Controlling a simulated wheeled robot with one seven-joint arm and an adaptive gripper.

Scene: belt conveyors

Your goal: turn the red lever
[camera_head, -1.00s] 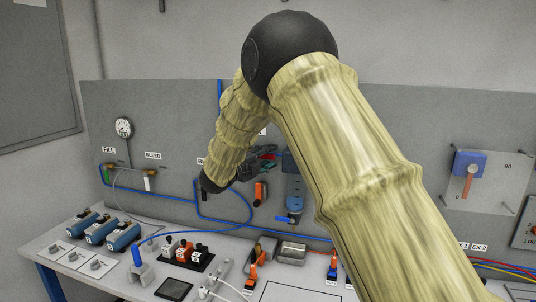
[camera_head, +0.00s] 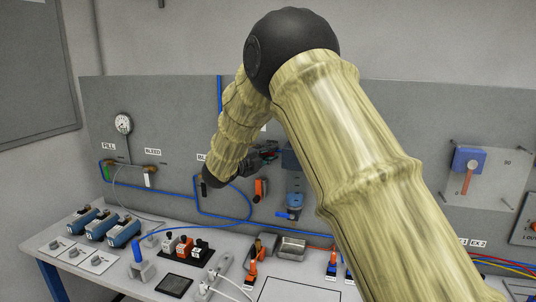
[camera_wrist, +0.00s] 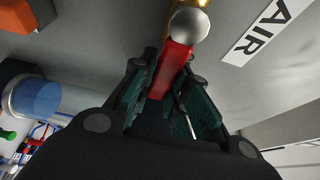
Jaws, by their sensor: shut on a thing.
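The red lever (camera_wrist: 172,68) shows in the wrist view, between the two dark green fingers of my gripper (camera_wrist: 168,82). A round silver knob (camera_wrist: 188,25) sits at the lever's far end, with a brass part (camera_wrist: 180,8) behind it. My gripper is shut on the lever; the fingers cover its sides and lower part. In the head view my gripper (camera_head: 262,160) is a small dark shape against the grey panel, and I cannot make out the lever there.
An AIR label (camera_wrist: 262,35) is on the panel beside the lever. An orange-handled part (camera_head: 261,190) and a blue valve (camera_head: 294,205) are just below my gripper. A blue hose (camera_head: 225,221) loops to the left. The bench below holds several devices, including a grey metal box (camera_head: 292,248).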

